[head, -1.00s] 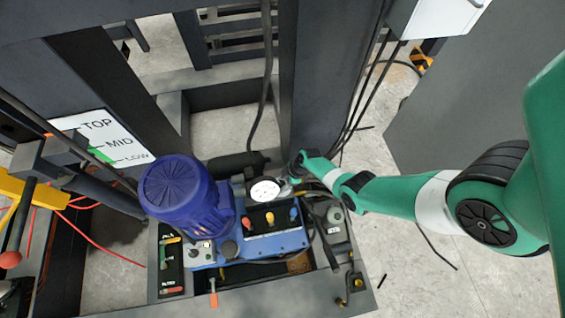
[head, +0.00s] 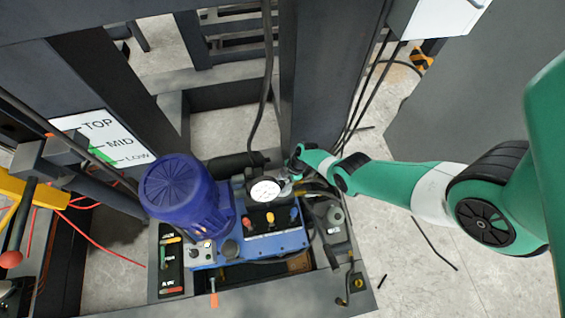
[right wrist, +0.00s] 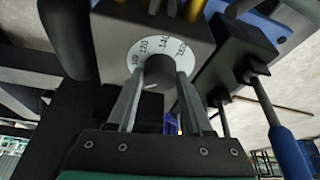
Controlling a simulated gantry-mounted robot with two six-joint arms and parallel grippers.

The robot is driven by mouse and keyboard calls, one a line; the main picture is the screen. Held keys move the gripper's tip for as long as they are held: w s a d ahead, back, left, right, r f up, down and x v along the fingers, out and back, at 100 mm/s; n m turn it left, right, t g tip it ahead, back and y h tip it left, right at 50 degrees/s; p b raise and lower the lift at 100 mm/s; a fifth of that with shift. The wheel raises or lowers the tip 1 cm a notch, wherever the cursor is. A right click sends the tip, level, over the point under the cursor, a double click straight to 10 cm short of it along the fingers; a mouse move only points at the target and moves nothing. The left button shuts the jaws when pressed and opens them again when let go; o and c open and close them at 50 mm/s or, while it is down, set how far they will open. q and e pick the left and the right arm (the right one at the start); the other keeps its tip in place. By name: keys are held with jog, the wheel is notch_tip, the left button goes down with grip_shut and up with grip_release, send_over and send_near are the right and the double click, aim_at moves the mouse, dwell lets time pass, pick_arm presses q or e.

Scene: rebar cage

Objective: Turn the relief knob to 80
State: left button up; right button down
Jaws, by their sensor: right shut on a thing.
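The relief knob (right wrist: 160,69) is a dark round knob in front of a white numbered dial ring (right wrist: 138,50), in the right wrist view. Numbers such as 120 and 140 show around its upper side; the pointer mark is too unclear to read a setting. My right gripper (right wrist: 158,82) has one finger on each side of the knob and is shut on it. In the head view my right gripper (head: 290,179) reaches in beside the white gauge (head: 265,190), and the knob is hidden there. My left gripper is not in view.
The blue hydraulic unit (head: 275,241) carries a blue motor (head: 182,195) and levers with red, yellow and blue knobs. A dark upright column (head: 315,80) stands behind my wrist. Black hoses run close by. A TOP/MID/LOW sign (head: 108,137) is at the left.

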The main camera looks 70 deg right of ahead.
jog(key=shift+c, duration=1.5)
grip_release()
jog(key=p+v, duration=1.1)
jog(key=shift+s+r, duration=0.15)
jog(key=shift+r, duration=0.2)
jog(key=shift+d, duration=0.15)
